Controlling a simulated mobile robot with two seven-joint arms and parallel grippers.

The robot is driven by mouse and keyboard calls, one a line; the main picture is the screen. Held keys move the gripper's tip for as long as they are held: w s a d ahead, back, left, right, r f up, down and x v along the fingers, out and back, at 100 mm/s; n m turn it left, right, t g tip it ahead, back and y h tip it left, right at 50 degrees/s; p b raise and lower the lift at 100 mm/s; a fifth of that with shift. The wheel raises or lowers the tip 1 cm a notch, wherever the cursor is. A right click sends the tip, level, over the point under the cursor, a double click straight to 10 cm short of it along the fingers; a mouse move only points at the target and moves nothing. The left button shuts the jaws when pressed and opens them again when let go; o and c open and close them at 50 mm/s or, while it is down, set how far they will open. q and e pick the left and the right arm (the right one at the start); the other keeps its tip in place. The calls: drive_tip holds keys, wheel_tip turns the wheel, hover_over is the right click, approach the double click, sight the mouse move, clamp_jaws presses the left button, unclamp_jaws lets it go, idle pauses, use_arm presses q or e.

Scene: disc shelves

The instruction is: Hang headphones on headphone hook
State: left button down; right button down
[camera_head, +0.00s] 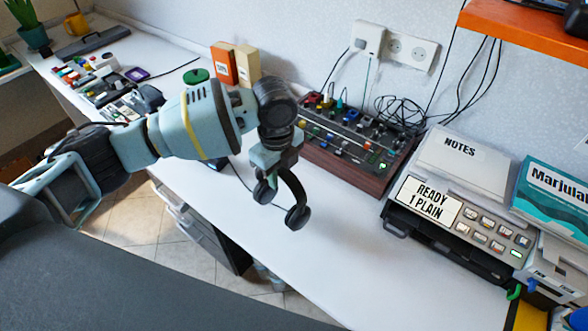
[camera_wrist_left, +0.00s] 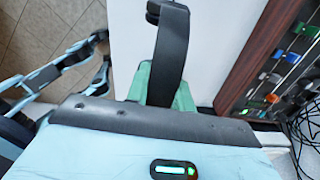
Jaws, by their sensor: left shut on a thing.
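The black headphones (camera_head: 296,190) hang from my left gripper (camera_head: 270,163) above the white desk, with both ear cups pointing down. My left gripper is shut on the headband. In the left wrist view the dark headband (camera_wrist_left: 173,45) rises from between the green fingers (camera_wrist_left: 160,88). I cannot make out the headphone hook for certain. A small green piece (camera_head: 515,292) shows below the printer at the lower right, but I cannot tell what it is. My right gripper is not in view.
The white desk (camera_head: 330,245) is clear below the headphones. A mixer (camera_head: 365,150) stands behind them. A printer (camera_head: 460,225) and a teal book (camera_head: 555,205) are at the right. An orange shelf (camera_head: 520,33) is at the upper right. Small items (camera_head: 100,85) crowd the far left.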

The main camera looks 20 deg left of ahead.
use_arm(q)
drive_tip(key=w, duration=0.1)
drive_tip(key=w+d, duration=0.1)
drive_tip(key=w, duration=0.1)
drive_tip(key=shift+w+f, duration=0.1)
drive_tip(key=shift+f, duration=0.05)
drive_tip(key=f, duration=0.1)
drive_tip(key=w+f, duration=0.1)
drive_tip(key=f, duration=0.1)
drive_tip(key=shift+w+d+f, duration=0.1)
drive_tip(key=shift+w+d, duration=0.25)
drive_tip(key=shift+w, duration=0.05)
drive_tip(key=shift+f, duration=0.2)
drive_tip(key=c, duration=1.2)
unclamp_jaws()
